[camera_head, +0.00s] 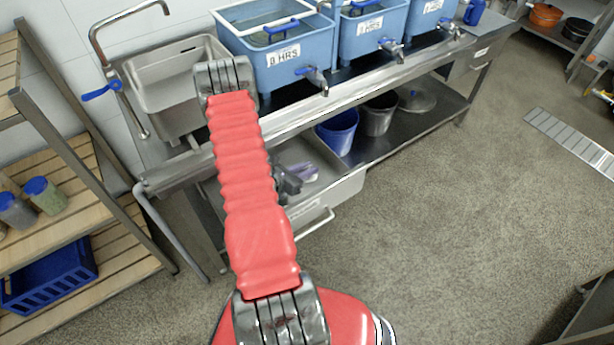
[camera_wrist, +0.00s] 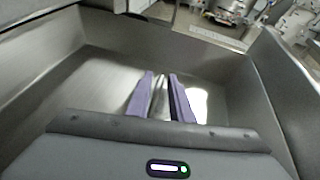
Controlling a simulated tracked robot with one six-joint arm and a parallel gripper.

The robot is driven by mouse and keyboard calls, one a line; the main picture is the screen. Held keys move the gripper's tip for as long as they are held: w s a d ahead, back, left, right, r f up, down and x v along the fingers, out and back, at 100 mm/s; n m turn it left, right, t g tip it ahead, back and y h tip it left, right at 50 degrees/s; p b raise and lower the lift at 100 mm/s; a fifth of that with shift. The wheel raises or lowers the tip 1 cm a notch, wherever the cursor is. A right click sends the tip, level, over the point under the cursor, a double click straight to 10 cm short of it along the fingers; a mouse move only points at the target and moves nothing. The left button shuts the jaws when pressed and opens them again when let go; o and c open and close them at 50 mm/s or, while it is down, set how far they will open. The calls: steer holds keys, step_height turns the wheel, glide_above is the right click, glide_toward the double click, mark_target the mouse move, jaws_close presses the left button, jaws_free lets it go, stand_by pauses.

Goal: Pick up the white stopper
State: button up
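I cannot make out the white stopper for certain in either view. My gripper (camera_wrist: 161,75) has purple fingers that stand a little apart, pointing down into a steel drawer (camera_wrist: 65,60). A pale grey strip shows between the fingers; I cannot tell whether it is an object or shine on the metal. A bright white patch (camera_wrist: 197,103) lies just right of the right finger, and it too may be glare. In the head view my gripper (camera_head: 304,172) is inside the pulled-out drawer (camera_head: 345,192) under the steel counter, partly hidden behind my red arm.
A sink (camera_head: 170,88) and blue tanks (camera_head: 290,62) with taps stand on the counter above the drawer. A blue bucket (camera_head: 338,132) and a steel pot (camera_head: 379,115) sit on the lower shelf. A wooden rack (camera_head: 85,280) stands left. The floor at right is largely clear.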

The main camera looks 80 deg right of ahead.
mark_target(308, 167)
jaws_close()
steer(key=shift+r, duration=0.15)
steer(key=shift+r, duration=4.9)
